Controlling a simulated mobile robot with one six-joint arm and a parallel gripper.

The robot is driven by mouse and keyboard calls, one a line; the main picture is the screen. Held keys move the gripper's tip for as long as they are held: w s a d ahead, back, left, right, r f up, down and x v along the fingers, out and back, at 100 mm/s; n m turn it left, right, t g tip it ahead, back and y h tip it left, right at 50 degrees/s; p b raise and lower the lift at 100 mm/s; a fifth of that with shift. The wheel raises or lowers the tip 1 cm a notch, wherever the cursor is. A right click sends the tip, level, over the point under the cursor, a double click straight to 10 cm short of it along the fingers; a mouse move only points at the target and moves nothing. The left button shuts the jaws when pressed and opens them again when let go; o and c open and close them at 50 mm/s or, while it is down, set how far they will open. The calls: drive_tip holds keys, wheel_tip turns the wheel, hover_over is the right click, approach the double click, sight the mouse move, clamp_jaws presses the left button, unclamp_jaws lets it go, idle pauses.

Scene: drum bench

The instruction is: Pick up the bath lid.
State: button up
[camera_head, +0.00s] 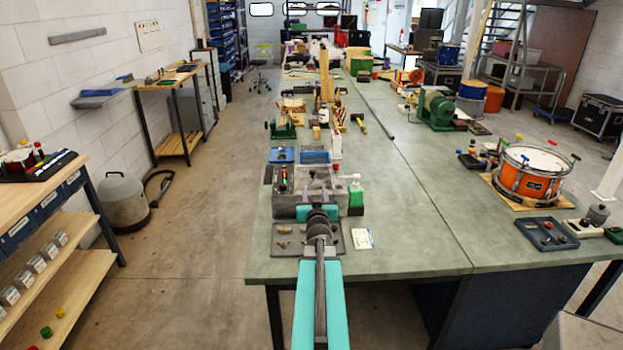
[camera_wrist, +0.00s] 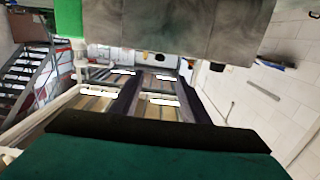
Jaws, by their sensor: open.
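The bath (camera_head: 290,212) is a grey box near the front of the long green bench, straight ahead of my arm. A grey lid-like top (camera_head: 313,178) seems to lie on it, but lid and box are hard to tell apart. My gripper (camera_head: 318,213) is at the bath's near side, seen from behind; its fingertips are hidden there. The upside-down wrist view shows the bath's grey wall (camera_wrist: 190,28) across the top. Two dark fingers of my gripper (camera_wrist: 160,88) stand apart there with nothing between them.
A green bottle (camera_head: 355,195) stands close right of the bath. A dark tray (camera_head: 347,240) with small parts lies in front, a white card (camera_head: 362,239) beside it. Blue trays (camera_head: 314,156) sit behind. An orange drum (camera_head: 530,175) stands far right.

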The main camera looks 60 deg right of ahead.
drive_tip(key=p, duration=0.1)
approach(312, 172)
drive_tip(key=shift+x, duration=1.55)
drive_tip(key=shift+f, duration=0.2)
drive_tip(key=shift+d, duration=0.1)
drive_tip(key=shift+p+x, duration=1)
drive_tip(key=shift+x, duration=1.5)
drive_tip(key=shift+r, duration=0.15)
clamp_jaws()
